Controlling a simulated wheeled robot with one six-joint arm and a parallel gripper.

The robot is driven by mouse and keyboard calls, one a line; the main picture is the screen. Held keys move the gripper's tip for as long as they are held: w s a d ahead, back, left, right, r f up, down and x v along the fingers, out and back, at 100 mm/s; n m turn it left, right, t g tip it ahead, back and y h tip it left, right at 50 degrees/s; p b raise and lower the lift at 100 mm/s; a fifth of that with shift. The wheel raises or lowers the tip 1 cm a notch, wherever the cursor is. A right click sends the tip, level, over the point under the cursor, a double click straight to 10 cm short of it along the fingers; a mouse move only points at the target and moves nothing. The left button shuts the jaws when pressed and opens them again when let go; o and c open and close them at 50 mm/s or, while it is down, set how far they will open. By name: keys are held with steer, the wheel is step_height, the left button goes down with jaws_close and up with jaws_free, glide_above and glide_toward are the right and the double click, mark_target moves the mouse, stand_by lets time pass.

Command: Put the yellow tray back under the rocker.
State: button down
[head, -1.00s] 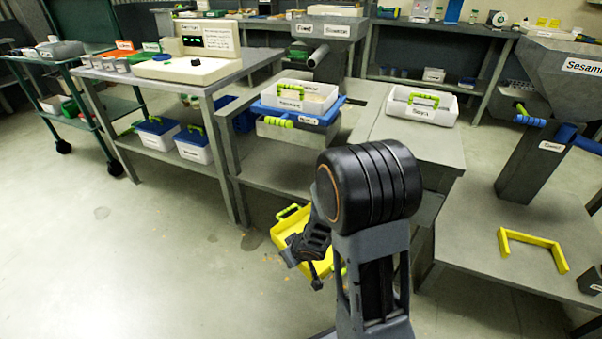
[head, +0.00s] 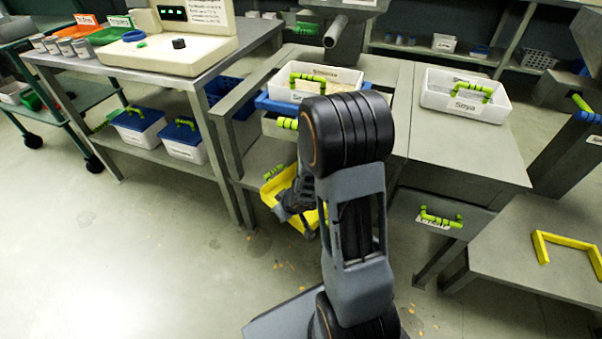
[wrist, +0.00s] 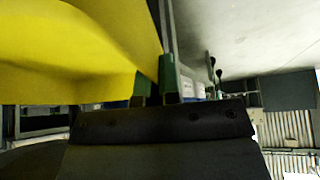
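The yellow tray (head: 276,188) is low in front of the middle bench in the head view, partly hidden behind my arm. In the wrist view the yellow tray (wrist: 80,45) fills the upper left. My gripper (wrist: 157,88) has its two green-grey fingers close together, one on each side of the tray's wall, so it is shut on the tray. In the head view my gripper (head: 299,200) is at the tray, its fingertips hidden. The likely rocker, a blue frame (head: 272,105) bearing a white bin (head: 318,82), sits on the bench above, partly behind my arm.
A white Soya bin (head: 465,98) stands on the bench to the right. A drawer-like grey front with a green handle (head: 440,217) is below it. A yellow bracket (head: 568,240) lies on a low platform at right. The floor (head: 170,255) at left is clear.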

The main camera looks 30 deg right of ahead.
steer(key=w+d, duration=0.3)
steer(key=w+d+p, duration=0.1)
steer(key=w+d, duration=0.2)
steer(key=d, duration=0.1)
steer(key=w+d, duration=0.4)
steer(key=shift+d, duration=0.2)
step_height(320, 180, down, 4)
steer(key=b, duration=0.3)
steer(key=shift+r, duration=0.3)
steer(key=c, duration=1.3)
jaws_free()
steer(key=shift+f, duration=0.2)
